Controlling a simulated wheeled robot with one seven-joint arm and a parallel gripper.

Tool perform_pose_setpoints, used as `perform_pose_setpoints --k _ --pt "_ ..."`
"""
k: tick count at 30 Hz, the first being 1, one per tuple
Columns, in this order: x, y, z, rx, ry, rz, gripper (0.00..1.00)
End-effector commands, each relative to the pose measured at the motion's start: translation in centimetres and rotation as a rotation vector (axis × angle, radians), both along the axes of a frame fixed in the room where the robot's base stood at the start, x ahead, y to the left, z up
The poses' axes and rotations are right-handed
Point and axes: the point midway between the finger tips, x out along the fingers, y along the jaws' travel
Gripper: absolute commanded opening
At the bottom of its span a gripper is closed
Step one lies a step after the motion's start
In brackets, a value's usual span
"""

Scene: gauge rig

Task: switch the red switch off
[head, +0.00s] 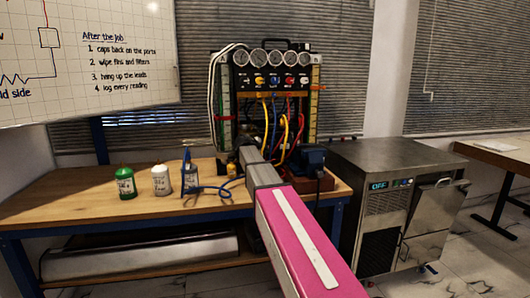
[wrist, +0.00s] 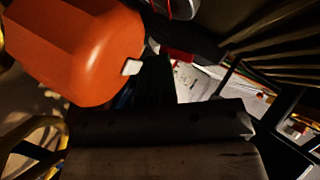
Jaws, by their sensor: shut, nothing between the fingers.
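The gauge rig (head: 267,103) stands on the workbench. Below its row of dials is a black panel with small coloured switches; the red switch (head: 290,81) is right of the blue one. Its lever position is too small to read. My arm reaches toward the rig from the front, and my gripper is not clearly visible in the head view. In the wrist view, my gripper (wrist: 155,82) is dark, shut and empty. A large orange part (wrist: 80,50) is close on its left. A small red part (wrist: 181,55) shows just beyond; I cannot tell whether it is the switch.
Yellow, blue and red hoses (head: 285,128) hang below the panel. A steel machine (head: 385,155) stands at the right.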

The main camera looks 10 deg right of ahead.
Motion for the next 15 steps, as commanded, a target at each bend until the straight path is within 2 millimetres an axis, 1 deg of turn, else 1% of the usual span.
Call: perform_pose_setpoints --k 1,15 --pt "0.3 -0.1 0.0 0.001 0.000 0.001 0.00" --pt "0.3 -0.1 1.6 -0.001 -0.001 0.000 0.00"
